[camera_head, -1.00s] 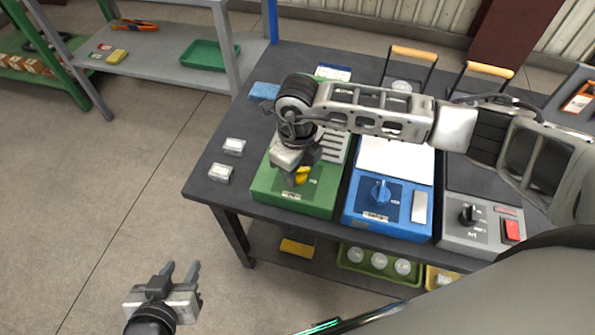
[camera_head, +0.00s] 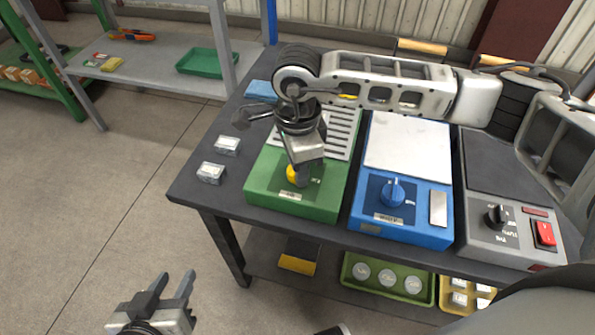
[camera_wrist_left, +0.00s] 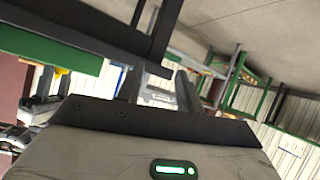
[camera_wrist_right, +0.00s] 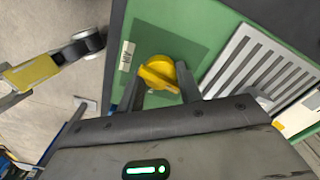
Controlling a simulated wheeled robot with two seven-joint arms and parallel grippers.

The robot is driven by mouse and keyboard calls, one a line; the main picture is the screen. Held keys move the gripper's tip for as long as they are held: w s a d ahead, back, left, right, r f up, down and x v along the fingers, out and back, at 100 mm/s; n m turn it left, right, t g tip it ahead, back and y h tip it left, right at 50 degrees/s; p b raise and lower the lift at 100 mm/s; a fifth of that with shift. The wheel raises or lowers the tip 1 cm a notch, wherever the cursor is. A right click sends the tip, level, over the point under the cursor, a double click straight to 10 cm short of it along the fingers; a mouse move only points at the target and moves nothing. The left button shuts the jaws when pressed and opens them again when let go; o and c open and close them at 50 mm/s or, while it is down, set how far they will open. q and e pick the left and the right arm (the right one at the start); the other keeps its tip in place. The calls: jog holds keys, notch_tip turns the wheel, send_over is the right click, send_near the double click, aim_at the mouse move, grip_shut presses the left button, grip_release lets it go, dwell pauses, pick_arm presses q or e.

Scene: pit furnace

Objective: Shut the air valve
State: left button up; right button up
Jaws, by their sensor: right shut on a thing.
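The green unit (camera_head: 262,188) with a slotted grey top stands at the left of the dark table. Its yellow knob (camera_head: 292,175), beside a label reading AIR in the right wrist view, sits on the front panel. My right gripper (camera_head: 299,180) reaches down over this panel. In the right wrist view the knob (camera_wrist_right: 158,72) lies between the fingertips of my right gripper (camera_wrist_right: 160,88), which is shut on it. My left gripper (camera_head: 170,290) is open and empty, low over the floor left of the table.
A blue unit (camera_head: 420,218) with a blue knob and a grey unit (camera_head: 500,240) with a black knob and red switch stand to the right. Small boxes (camera_head: 211,172) lie at the table's left edge. A lower shelf holds a green tray (camera_head: 352,278).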

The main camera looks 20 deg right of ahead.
jog(key=shift+f+n+b, duration=0.1)
jog(key=shift+n+b, duration=0.55)
jog(key=shift+n, duration=0.15)
pick_arm(q)
jog(key=shift+f, duration=0.35)
pick_arm(e)
jog(key=shift+n, duration=0.3)
pick_arm(q)
jog(key=shift+d, duration=0.1)
pick_arm(e)
jog(key=o, duration=1)
pick_arm(q)
jog(key=shift+r, duration=0.15)
pick_arm(e)
notch_tip(320, 180, up, 16)
jog(key=shift+s, duration=0.1)
